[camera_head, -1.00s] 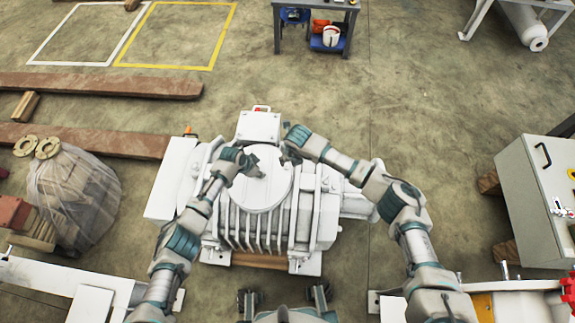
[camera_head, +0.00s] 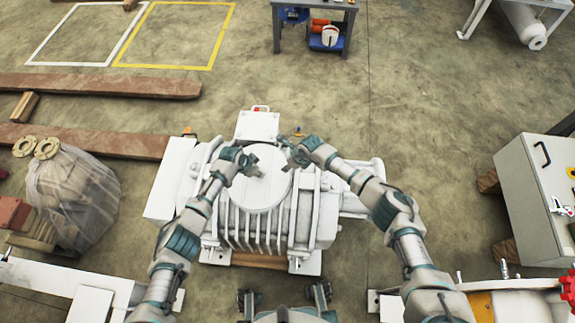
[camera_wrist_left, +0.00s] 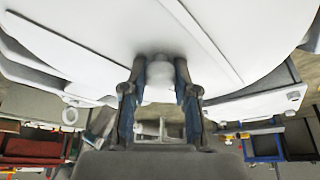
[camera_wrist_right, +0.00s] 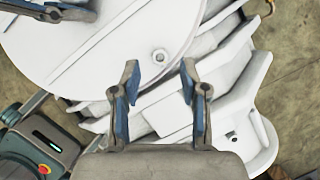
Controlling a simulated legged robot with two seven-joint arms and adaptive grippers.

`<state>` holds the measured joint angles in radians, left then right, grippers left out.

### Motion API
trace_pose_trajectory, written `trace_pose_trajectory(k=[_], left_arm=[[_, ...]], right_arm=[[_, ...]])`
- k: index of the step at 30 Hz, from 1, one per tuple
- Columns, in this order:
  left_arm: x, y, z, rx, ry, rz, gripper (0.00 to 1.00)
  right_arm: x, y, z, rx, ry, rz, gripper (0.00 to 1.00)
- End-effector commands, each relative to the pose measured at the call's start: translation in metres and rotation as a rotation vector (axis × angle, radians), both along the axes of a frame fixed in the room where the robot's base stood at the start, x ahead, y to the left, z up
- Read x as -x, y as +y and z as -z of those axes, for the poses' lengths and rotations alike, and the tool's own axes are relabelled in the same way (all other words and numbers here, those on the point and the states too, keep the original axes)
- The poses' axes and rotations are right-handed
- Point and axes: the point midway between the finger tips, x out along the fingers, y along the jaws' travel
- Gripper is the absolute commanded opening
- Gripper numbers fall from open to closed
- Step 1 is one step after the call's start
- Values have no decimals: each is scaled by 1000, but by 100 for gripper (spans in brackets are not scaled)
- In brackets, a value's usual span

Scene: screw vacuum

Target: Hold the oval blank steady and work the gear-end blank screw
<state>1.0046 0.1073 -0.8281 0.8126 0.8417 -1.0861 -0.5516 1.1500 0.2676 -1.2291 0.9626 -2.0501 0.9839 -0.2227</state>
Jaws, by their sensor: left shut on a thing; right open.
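The white pump carries a round white plate (camera_head: 262,192) on top, which I take for the oval blank. My left gripper (camera_head: 256,168) is at its upper left part. In the left wrist view, its fingers (camera_wrist_left: 160,92) are shut on a white rounded knob (camera_wrist_left: 160,72) under the white surface. My right gripper (camera_head: 286,161) is open and empty at the plate's upper right. In the right wrist view, a small round screw (camera_wrist_right: 159,55) sits on the plate (camera_wrist_right: 110,30), ahead of the open fingers (camera_wrist_right: 160,85). I cannot tell whether it is the gear-end blank screw.
The ribbed white pump body (camera_head: 255,230) fills the middle. A white box (camera_head: 258,125) stands behind the plate, and a small yellowish part (camera_head: 299,131) lies to its right. A wrapped bundle (camera_head: 72,195) is at left and a grey cabinet (camera_head: 530,200) at right.

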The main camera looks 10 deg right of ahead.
Motion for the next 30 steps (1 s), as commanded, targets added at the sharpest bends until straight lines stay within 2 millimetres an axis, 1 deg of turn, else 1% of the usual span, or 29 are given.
trace_pose_trajectory(k=[1, 6, 10, 17, 18, 20, 21, 23, 30], left_arm=[[3, -1, 5, 0, 7, 2, 0], [3, -1, 4, 1, 6, 2, 0], [3, -1, 4, 1, 6, 2, 0], [3, -1, 4, 1, 6, 2, 0], [3, -1, 4, 1, 6, 2, 0], [3, -1, 4, 1, 6, 2, 0], [3, -2, 4, 1, 7, 1, 0], [3, -2, 4, 1, 7, 1, 0], [3, -1, 4, 1, 7, 1, 0]], right_arm=[[-1, 3, 8, 0, 2, 1, 44], [-5, 6, 20, 0, 2, 1, 44], [-6, 7, 24, 1, 1, 0, 44], [-6, 7, 24, 1, 1, 0, 44], [-6, 7, 24, 1, 1, 0, 39], [-6, 7, 24, 1, 1, 0, 24], [-6, 7, 24, 1, 1, 0, 14], [-6, 7, 24, 1, 1, 0, 0], [-6, 7, 24, 1, 0, 4, 0]])
